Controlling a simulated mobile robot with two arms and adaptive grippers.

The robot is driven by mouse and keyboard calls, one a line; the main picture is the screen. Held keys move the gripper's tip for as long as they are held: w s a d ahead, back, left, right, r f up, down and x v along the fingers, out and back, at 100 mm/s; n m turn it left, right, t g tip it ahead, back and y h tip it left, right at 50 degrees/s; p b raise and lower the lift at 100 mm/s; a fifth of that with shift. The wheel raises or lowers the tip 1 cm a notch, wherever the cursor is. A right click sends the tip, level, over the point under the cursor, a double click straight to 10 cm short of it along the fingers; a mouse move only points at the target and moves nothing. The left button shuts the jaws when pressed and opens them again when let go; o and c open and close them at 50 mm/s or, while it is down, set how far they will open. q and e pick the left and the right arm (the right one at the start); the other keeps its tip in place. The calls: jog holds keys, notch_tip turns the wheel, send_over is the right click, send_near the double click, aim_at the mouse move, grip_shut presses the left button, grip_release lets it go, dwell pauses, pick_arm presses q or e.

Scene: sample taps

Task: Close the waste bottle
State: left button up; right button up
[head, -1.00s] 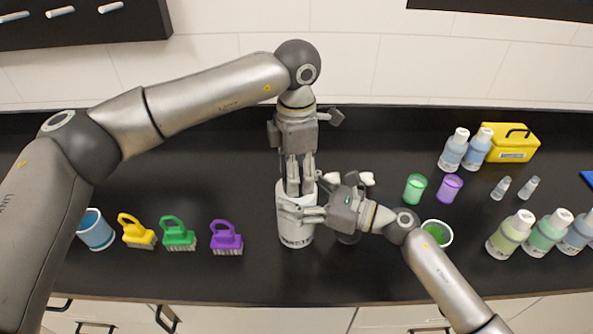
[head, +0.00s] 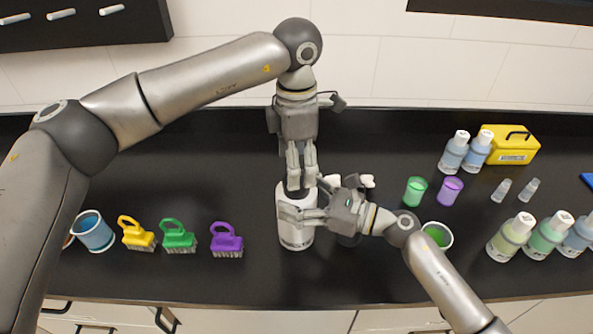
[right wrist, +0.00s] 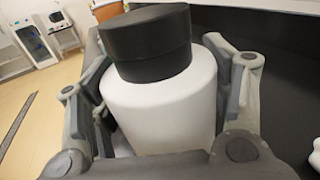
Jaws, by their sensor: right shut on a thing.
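The white waste bottle (head: 296,237) stands upright near the front middle of the counter. My right gripper (head: 297,213) is shut around its upper body from the right. In the right wrist view, the white bottle (right wrist: 163,107) sits between the fingers. A wide black cap (right wrist: 147,45) rests on top of it and looks level, without a visible gap; whether it is screwed tight I cannot tell. My left gripper (head: 301,180) points down just above the bottle's top. Its two fingers look apart, and no finger touches the cap in the right wrist view.
Yellow, green and purple brushes (head: 227,241) and a blue cup (head: 93,232) stand on the left.

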pick_arm(q)
jog(key=shift+r, duration=0.55)
jog(key=shift+c, duration=0.2)
notch_tip(320, 180, up, 2)
jog(key=n, duration=0.3)
jog(key=shift+n, duration=0.4)
jog(key=n, duration=0.1)
jog(key=r+n, duration=0.1)
jog(key=n, duration=0.1)
jog(key=shift+r, duration=0.25)
jog(key=shift+f, duration=4.05)
